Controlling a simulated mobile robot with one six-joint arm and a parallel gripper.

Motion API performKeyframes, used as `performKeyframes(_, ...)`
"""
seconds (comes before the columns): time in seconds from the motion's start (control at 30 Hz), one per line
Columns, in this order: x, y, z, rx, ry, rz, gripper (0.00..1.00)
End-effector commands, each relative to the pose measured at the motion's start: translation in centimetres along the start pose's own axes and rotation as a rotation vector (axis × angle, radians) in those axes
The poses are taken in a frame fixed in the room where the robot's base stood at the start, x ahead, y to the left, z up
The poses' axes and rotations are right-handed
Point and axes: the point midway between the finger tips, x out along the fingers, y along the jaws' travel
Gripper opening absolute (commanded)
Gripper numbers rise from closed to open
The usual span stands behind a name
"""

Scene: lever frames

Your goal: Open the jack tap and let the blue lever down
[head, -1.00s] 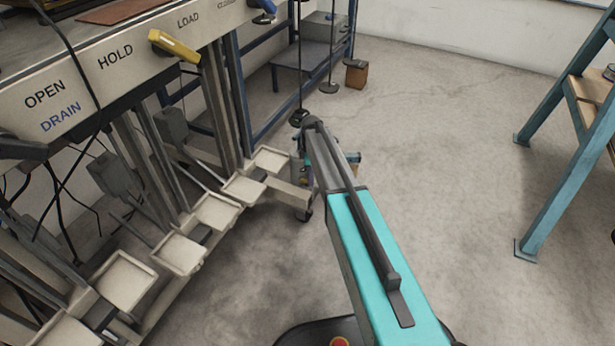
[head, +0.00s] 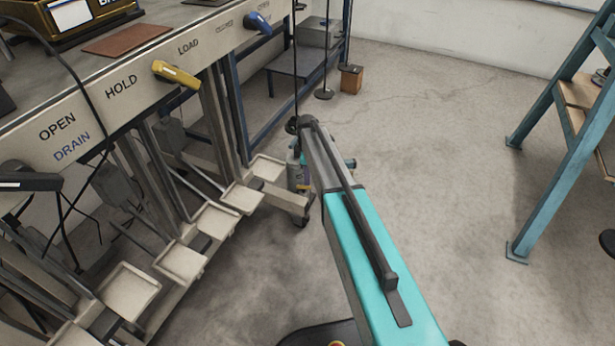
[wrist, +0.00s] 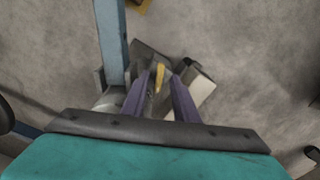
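The blue lever (head: 258,22) sits on the front panel of the bench in the head view, by a small label that reads OPEN. A yellow lever (head: 177,73) is on the same panel, between the words HOLD and LOAD. I cannot tell which part is the jack tap. My gripper (wrist: 160,72) shows two purple fingers, apart, in the wrist view. A small yellow piece (wrist: 159,79) shows between them; I cannot tell what it is or whether they touch it. In the head view my arm mostly hides the gripper, low near the pedals and well below the levers.
A row of pale pedals (head: 211,222) runs along the bench's foot. A black lever (head: 32,182) is at far left, and a dark cable hangs before the panel (head: 95,105). A blue-legged stand (head: 550,180) is at right.

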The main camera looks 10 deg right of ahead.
Motion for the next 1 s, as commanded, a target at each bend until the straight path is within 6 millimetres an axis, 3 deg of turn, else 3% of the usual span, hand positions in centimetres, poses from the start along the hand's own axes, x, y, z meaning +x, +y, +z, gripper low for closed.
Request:
performKeyframes(0.03, -1.1, 0.2, -0.6, -0.005, 0.008, 0.007, 0.30)
performKeyframes(0.4, -3.5, 0.2, -0.6, -0.005, 0.008, 0.009, 0.30)
performKeyframes(0.87, -3.7, 0.2, -0.3, -0.003, 0.005, 0.005, 0.30)
performKeyframes(1.0, -3.6, 0.1, -0.2, 0.000, 0.003, 0.004, 0.11)
